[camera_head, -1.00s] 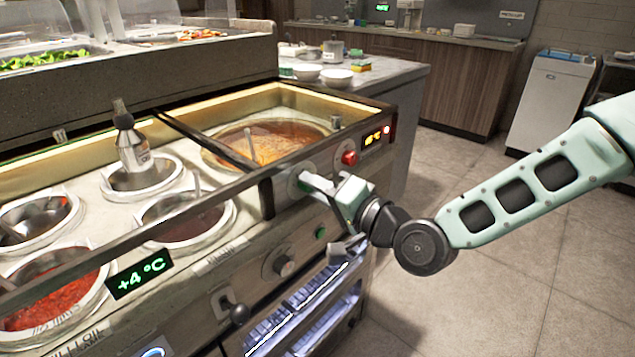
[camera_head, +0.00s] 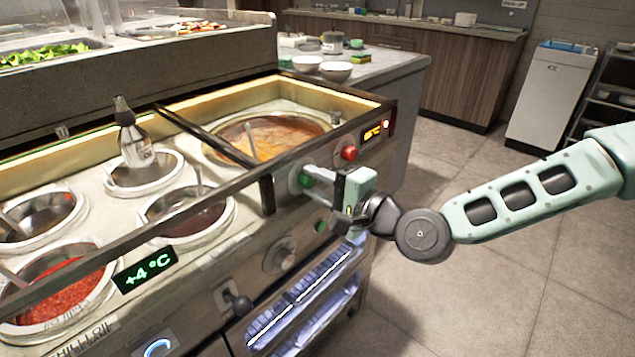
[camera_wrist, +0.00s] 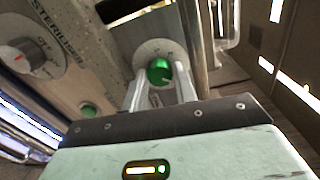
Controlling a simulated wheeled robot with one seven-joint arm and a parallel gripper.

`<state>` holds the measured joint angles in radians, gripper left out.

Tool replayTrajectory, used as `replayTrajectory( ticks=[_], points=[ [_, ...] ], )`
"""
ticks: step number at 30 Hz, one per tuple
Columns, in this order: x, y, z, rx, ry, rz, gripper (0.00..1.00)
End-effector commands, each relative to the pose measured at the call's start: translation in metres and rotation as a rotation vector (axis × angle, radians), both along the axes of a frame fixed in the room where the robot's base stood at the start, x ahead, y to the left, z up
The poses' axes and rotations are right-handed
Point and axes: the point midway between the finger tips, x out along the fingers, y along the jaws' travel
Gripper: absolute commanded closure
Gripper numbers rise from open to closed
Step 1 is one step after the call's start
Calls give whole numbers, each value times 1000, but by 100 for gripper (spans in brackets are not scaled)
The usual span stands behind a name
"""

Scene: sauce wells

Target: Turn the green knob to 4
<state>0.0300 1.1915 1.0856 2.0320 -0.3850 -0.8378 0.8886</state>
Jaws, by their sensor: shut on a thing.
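The green knob (camera_head: 305,179) sits on the counter's front panel, partly hidden by my fingers. In the wrist view the green knob (camera_wrist: 159,71) is on a round pale dial with small marks, which I cannot read. A light line shows on the knob's face. My gripper (camera_head: 313,175) reaches the knob from the right. In the wrist view its two pale fingers (camera_wrist: 161,84) lie on either side of the knob and are shut on it.
A red knob (camera_head: 348,153) and a small lit display (camera_head: 376,132) are right of the green knob. Below are a green button (camera_head: 321,224), a grey dial (camera_head: 280,255) and a black-balled lever (camera_head: 240,305).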

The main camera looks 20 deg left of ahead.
Motion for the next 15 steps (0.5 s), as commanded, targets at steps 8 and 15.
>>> replayTrajectory(
  ticks=[8, 15],
  points=[
    [1, -1, -1, -1, 3, -3, 95],
    [1, -1, -1, -2, 2, -2, 50]
  ],
)
